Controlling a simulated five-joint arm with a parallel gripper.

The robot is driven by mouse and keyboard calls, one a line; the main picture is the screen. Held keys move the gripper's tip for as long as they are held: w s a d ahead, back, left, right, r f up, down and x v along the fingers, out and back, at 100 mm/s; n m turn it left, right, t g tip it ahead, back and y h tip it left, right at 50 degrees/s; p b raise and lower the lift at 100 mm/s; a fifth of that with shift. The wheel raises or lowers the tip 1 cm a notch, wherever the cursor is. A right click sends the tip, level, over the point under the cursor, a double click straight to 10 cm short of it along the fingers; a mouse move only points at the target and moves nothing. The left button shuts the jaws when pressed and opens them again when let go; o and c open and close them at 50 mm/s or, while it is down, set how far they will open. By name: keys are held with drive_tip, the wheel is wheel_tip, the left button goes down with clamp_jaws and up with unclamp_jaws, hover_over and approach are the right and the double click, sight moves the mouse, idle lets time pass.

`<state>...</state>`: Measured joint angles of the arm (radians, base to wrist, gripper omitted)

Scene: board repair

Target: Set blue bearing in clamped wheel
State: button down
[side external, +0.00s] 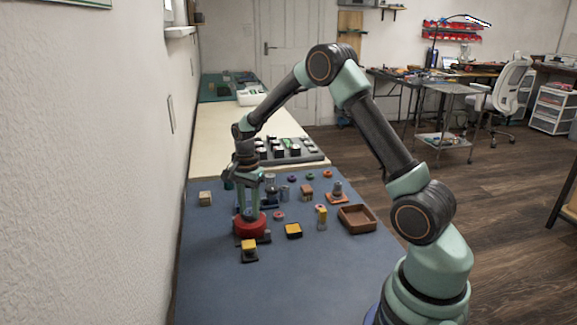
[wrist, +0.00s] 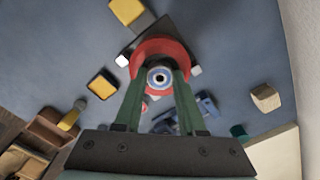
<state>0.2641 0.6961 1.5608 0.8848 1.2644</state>
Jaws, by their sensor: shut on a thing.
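The red wheel (side external: 250,228) sits low on a dark clamp base on the blue-grey mat. In the wrist view the wheel (wrist: 160,47) shows as a red ring behind my fingertips, with white clamp parts at its sides. My gripper (side external: 248,212) points straight down over the wheel. In the wrist view my gripper (wrist: 160,79) is shut on the blue bearing (wrist: 160,77), a small ring with a pale and blue face. The bearing overlaps the wheel's middle; I cannot tell whether it is above the bore or partly in it.
Yellow-topped blocks (side external: 293,230) and (side external: 249,245) stand close by. A brown tray (side external: 357,219) lies to the right. A beige block (side external: 205,198) stands at the left, and several small parts crowd behind the wheel. The mat's front is clear.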

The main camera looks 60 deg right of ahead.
sight(249, 212)
drive_tip(key=shift+f, duration=0.1)
drive_tip(key=c, duration=0.8)
unclamp_jaws()
drive_tip(key=shift+o, duration=0.2)
wheel_tip(249, 212, up, 11)
idle(0.4)
drive_tip(key=s+a+r+n+t, duration=0.3)
drive_tip(key=s+a+r+n, duration=0.4)
drive_tip(key=s+r+n, duration=0.1)
drive_tip(key=s+a+n+t, duration=0.2)
drive_tip(key=s+a+n, duration=0.3)
drive_tip(key=s+n, duration=0.4)
drive_tip(key=shift+a+n+t, duration=0.15)
drive_tip(key=shift+n+t, duration=0.15)
